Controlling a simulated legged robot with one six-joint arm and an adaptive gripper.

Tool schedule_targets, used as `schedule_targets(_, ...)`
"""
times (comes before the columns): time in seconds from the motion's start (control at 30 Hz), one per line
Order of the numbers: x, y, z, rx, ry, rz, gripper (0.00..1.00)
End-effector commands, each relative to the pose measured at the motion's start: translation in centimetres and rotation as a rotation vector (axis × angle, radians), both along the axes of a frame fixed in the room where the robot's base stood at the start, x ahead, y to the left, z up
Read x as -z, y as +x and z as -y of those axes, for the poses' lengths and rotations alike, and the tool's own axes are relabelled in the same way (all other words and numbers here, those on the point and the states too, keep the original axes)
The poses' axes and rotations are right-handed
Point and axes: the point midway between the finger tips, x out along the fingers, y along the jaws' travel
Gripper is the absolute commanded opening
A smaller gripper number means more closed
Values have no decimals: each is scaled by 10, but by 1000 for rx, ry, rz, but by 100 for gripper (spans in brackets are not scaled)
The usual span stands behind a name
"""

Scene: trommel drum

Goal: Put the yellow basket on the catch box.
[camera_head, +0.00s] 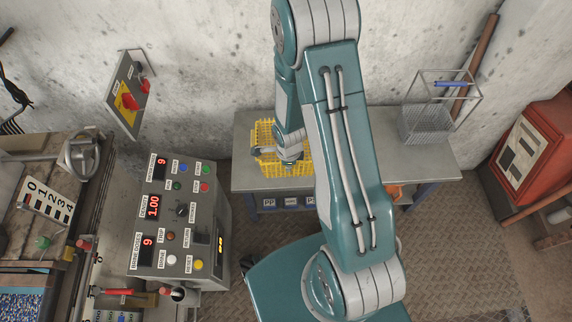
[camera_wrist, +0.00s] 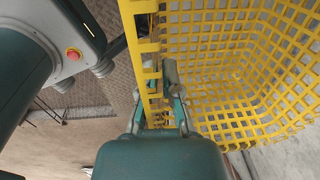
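The yellow basket (camera_head: 266,133) is an open lattice basket at the bench, partly hidden behind my arm. In the wrist view its yellow lattice wall and inside (camera_wrist: 240,75) fill the upper right. My gripper (camera_wrist: 160,95) has one finger on each side of a yellow strip of the basket's wall and looks closed on it. In the head view my gripper is mostly hidden at the basket by my wrist. Whether the basket touches the bench top is unclear. I cannot surely tell which thing is the catch box; a container of blue bits (camera_head: 22,304) shows at the lower left.
A grey bench (camera_head: 400,150) stands against the concrete wall, with a wire basket (camera_head: 427,124) at its right and labelled bins (camera_head: 290,201) below. A control console (camera_head: 180,215) stands to the left. A red cabinet (camera_head: 545,140) is at the right. Patterned floor lies open at the lower right.

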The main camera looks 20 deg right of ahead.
Motion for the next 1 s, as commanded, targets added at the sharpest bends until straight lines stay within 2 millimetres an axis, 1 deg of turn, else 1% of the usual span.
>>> schedule_targets(0.1,-9,0,0,-1,2,2,0)
schedule_targets(0.43,-30,1,0,0,2,2,0)
schedule_targets(0.83,-33,1,-1,-11,2,-1,0)
schedule_targets(0.93,-35,6,-1,-61,1,0,0)
schedule_targets(1.0,-37,12,-1,-132,1,2,0)
